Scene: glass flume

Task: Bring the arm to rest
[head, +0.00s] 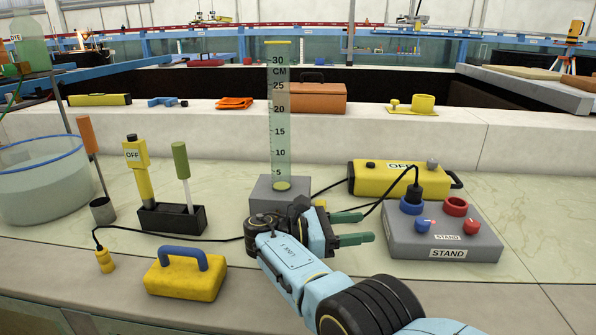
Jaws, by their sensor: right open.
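My right arm reaches in from the bottom right of the head view, with its blue links and black joints over the front of the counter. Its gripper (367,227) points right, with two green fingers apart and nothing between them. The gripper is in front of the grey block under the clear ruler (279,115) and to the left of the grey stand (400,237). A black probe (414,192) with a cable sits upright in the stand's blue ring; the red ring is empty. My left gripper is not in view.
A yellow box marked OFF (390,178) lies behind the stand. A black holder (171,219) with upright tools, a yellow weight with a blue handle (186,276) and a water tub (40,185) are at left. A cable runs across the counter behind the gripper. The front right counter is clear.

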